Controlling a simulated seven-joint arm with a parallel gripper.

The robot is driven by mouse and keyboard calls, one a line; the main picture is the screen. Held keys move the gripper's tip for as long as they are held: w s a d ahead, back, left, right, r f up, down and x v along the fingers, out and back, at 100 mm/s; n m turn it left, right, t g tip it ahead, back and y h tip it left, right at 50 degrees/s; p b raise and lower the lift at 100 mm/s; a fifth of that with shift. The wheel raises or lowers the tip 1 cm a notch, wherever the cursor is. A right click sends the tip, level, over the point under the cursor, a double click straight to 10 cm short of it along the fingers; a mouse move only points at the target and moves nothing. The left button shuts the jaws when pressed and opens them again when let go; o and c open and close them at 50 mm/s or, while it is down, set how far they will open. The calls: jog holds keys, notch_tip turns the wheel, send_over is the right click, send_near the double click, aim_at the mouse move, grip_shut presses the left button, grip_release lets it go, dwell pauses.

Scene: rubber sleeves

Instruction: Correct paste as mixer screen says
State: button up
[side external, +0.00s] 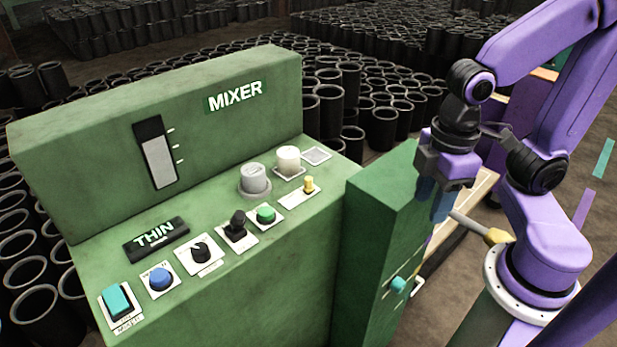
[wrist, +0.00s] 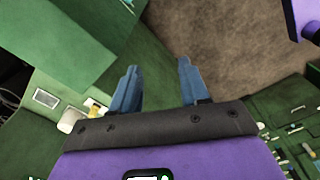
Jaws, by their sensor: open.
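The green mixer (side external: 60,150) stands at the left in the side view. Its small dark screen (side external: 155,235) reads THIN. A vertical level gauge (side external: 156,155) on its back panel shows a pale fill. The sloped panel holds a teal rocker (side external: 117,300), a blue button (side external: 161,279), a black rotary knob (side external: 200,251), a black lever (side external: 238,225), a green button (side external: 266,214), a grey dial (side external: 255,179), a white cap (side external: 288,160) and a small yellow toggle (side external: 309,185). My gripper (wrist: 158,85) is open and empty, right of the panel beside a green cabinet.
The green cabinet (side external: 372,235) stands right of the mixer, close to my gripper, with a teal knob (side external: 398,285) on its side. A yellow-tipped rod (side external: 497,236) is near my arm. Many black rubber sleeves (side external: 383,128) fill the floor behind. The space above the mixer panel is clear.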

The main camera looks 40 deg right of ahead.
jog(key=w+a+r+m, duration=0.2)
jog(key=w, duration=0.6)
jog(key=w+a+r+m, duration=0.2)
jog(key=w+a+r, duration=0.1)
jog(key=w, duration=0.4)
jog(key=m, duration=0.3)
send_near(309, 178)
notch_tip(309, 178, down, 9)
jog(key=shift+w+a+f, duration=0.15)
jog(key=shift+f, duration=0.1)
